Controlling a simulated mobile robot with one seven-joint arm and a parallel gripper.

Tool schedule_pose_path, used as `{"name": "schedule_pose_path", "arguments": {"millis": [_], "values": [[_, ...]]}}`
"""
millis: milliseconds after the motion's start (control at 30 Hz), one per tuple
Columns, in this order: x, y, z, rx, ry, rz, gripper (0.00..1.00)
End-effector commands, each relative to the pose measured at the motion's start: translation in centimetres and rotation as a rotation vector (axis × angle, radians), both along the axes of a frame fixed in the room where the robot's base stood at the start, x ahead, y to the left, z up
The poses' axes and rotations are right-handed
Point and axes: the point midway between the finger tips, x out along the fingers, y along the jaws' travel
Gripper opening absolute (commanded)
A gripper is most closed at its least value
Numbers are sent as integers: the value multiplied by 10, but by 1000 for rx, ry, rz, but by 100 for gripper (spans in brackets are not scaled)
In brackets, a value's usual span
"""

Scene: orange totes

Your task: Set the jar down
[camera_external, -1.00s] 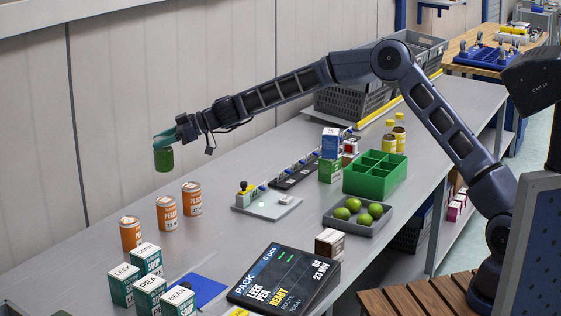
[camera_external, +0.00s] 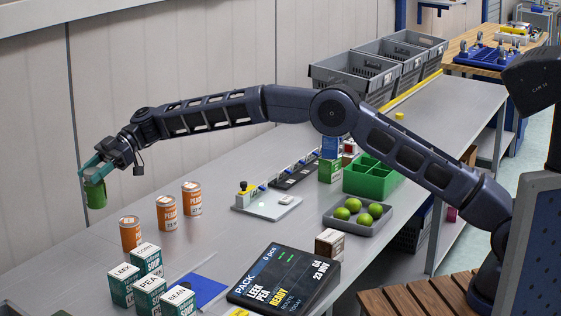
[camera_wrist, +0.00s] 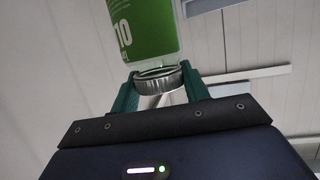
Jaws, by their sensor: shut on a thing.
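The jar (camera_external: 96,196) has a green label and hangs from my gripper (camera_external: 93,174) in the external view, above the grey bench at the far left. In the wrist view the jar (camera_wrist: 143,30) shows its green label with a "10" and a silver lid (camera_wrist: 157,80). The green fingers of my gripper (camera_wrist: 157,88) are shut on the jar at its lid. The jar looks clear of the bench, with nothing touching its lower end; its exact height is hard to tell.
Three orange peach cans (camera_external: 166,213) stand on the bench (camera_external: 120,262) just right of the jar. Several soup boxes (camera_external: 122,287) stand at the front left. A green divided tray (camera_external: 372,180) and a grey tray of limes (camera_external: 340,225) are farther right. The wall (camera_external: 35,130) is behind.

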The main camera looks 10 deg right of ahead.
Motion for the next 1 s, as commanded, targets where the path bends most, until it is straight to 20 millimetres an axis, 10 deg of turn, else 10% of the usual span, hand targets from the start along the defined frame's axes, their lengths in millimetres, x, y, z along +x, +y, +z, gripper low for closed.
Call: {"name": "schedule_pose_path", "arguments": {"millis": [367,1000], "values": [[-58,23,1,0,0,144,6],[-58,23,-127,0,3,143,6]]}}
